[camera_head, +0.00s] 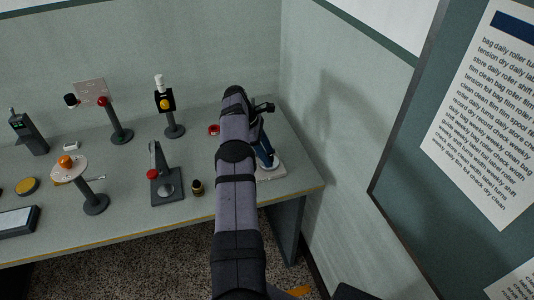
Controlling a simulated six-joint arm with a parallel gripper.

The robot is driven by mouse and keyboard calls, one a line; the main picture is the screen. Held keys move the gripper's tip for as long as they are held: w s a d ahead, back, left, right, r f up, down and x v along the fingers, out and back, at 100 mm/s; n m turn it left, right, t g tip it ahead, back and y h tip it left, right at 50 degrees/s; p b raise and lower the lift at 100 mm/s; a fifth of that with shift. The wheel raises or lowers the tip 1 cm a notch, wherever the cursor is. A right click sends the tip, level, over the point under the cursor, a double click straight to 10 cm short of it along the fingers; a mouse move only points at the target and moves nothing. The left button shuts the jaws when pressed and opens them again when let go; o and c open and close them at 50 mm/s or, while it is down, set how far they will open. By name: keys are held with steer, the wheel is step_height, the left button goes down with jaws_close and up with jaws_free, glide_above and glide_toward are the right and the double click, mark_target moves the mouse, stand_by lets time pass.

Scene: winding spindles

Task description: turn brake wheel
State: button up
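My arm reaches up over the right end of the bench, and my gripper (267,107) is at its far end, small and dark. I cannot make out whether its fingers are open or shut. A blue post on a pale base (274,172) stands just below the gripper and is partly hidden by my arm. No wheel can be clearly identified as the brake wheel. A white disc with an orange knob (70,168) on a black stand is at the left, well apart from my gripper. A small red round part (213,129) shows just left of my arm.
A lever unit with a red knob (167,186), a small dark jar (197,188), a yellow-button stand (172,114) and a red-ball stand (118,121) occupy the bench (225,201). Walls close the back and right. A notice board (412,195) is at the right.

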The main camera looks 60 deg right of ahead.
step_height(320, 180, up, 8)
steer(key=shift+p, duration=0.65)
steer(key=shift+r+p, duration=0.95)
steer(key=shift+r, duration=0.1)
